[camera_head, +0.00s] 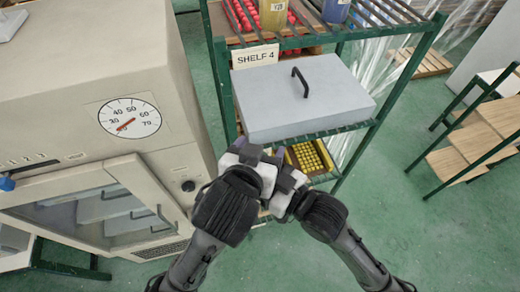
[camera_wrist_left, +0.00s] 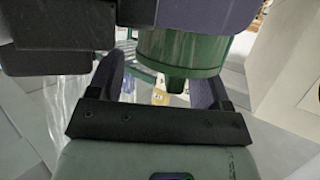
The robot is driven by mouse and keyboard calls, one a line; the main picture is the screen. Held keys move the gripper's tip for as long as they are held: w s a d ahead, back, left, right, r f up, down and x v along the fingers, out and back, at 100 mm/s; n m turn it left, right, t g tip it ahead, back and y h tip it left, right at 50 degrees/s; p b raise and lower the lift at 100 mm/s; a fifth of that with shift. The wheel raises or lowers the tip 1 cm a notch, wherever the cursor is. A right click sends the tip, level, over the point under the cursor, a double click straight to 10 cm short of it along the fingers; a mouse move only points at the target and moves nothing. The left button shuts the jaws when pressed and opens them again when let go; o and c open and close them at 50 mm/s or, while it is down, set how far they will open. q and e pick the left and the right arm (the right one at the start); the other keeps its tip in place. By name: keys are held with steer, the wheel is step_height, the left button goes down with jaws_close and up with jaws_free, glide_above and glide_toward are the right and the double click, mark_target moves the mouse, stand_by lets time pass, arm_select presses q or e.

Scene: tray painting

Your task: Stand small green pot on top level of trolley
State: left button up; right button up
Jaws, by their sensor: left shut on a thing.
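The small green pot (camera_wrist_left: 172,52) shows in the left wrist view as a dark green cylinder with a small knob, at the far end of my left gripper (camera_wrist_left: 160,85). My left gripper is shut on it, though dark gripper parts hide some of it. In the head view the left gripper (camera_head: 258,158) and right gripper (camera_head: 287,180) are close together in front of the rack, and the pot is hidden there. Whether the right gripper is open or shut is hidden. A green-framed stand with wooden boards (camera_head: 476,150) is at the right; I cannot tell whether it is the trolley.
A green rack (camera_head: 222,80) labelled SHELF 4 holds a grey lidded box (camera_head: 300,100), with paint cans (camera_head: 273,14) above and a yellow tray (camera_head: 308,157) below. A beige oven cabinet (camera_head: 80,75) with a dial stands at left. Green floor (camera_head: 390,215) is clear at lower right.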

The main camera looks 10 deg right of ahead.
arm_select(q)
steer(key=shift+s+d, duration=0.1)
jaws_close()
stand_by(0.3)
arm_select(e)
steer(key=o, duration=0.8)
steer(key=shift+s, duration=0.1)
